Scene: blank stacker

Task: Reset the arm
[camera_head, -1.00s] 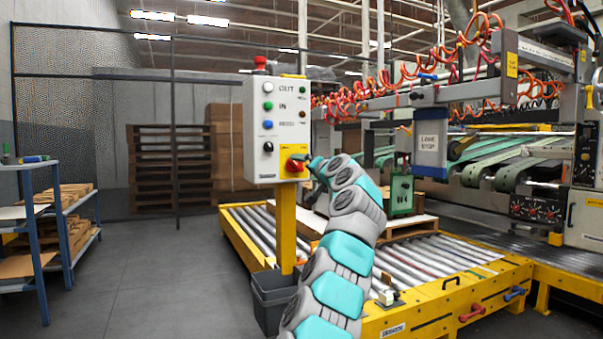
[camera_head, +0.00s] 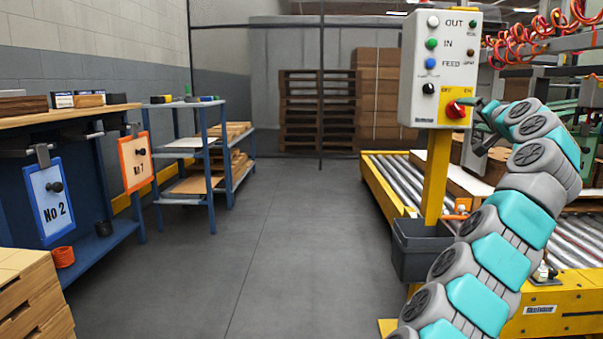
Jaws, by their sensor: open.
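My arm rises at the right of the head view, in teal and grey links. My gripper (camera_head: 481,124) is at its upper end, just right of and slightly below the red rotary knob (camera_head: 457,108) on the control box (camera_head: 433,60). Its dark fingers are apart with nothing visible between them. A small gap seems to lie between the fingers and the knob, but contact cannot be ruled out. My upper links partly hide the gripper.
The box stands on a yellow post (camera_head: 436,180) with a grey bin (camera_head: 419,247) at its base. A roller conveyor (camera_head: 390,185) lies behind. A blue bench (camera_head: 100,245) and shelf cart (camera_head: 208,165) stand left. The middle floor is clear.

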